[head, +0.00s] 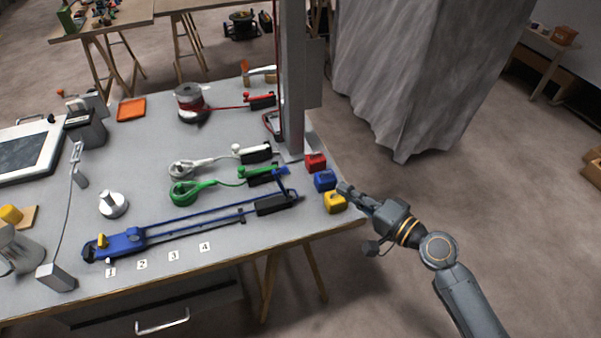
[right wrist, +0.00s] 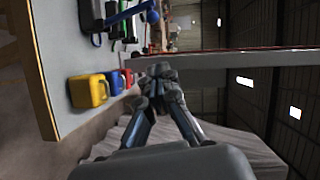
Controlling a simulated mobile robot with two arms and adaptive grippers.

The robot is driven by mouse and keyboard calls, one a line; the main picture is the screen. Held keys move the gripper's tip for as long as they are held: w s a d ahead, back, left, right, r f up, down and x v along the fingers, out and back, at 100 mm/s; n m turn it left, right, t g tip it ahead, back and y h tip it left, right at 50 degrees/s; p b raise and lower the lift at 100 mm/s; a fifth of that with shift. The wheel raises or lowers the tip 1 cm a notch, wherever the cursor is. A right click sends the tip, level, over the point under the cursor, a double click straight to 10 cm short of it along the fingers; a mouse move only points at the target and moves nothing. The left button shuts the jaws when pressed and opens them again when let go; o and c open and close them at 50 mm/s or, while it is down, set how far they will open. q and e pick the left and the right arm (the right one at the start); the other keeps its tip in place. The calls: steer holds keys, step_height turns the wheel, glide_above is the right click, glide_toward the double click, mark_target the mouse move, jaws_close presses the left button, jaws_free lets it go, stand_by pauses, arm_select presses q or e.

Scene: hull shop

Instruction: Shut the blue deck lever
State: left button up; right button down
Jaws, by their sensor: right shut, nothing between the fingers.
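The blue deck lever (head: 283,180) rises from a black clutch body (head: 277,205) near the table's right end, standing up at an angle rather than lying along the body. A blue line runs left from the body. In the right wrist view, the blue lever (right wrist: 130,14) shows at the top, reaching out to the right. My left gripper is not in view.
Red (head: 315,161), blue (head: 325,180) and yellow (head: 335,202) blocks line the table's right edge, between my right gripper and the lever. A grey post (head: 292,85) stands behind. Green (head: 262,173) and white (head: 252,153) clutches sit close behind the blue one.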

steer(key=s+a+p+x, duration=0.1)
steer(key=a+p+x, duration=0.1)
steer(key=x, duration=1)
steer(key=shift+s+f+p, duration=0.2)
steer(key=shift+f+p, duration=0.2)
steer(key=shift+p, duration=0.5)
steer(key=shift+a, duration=0.15)
steer(key=shift+w, duration=0.1)
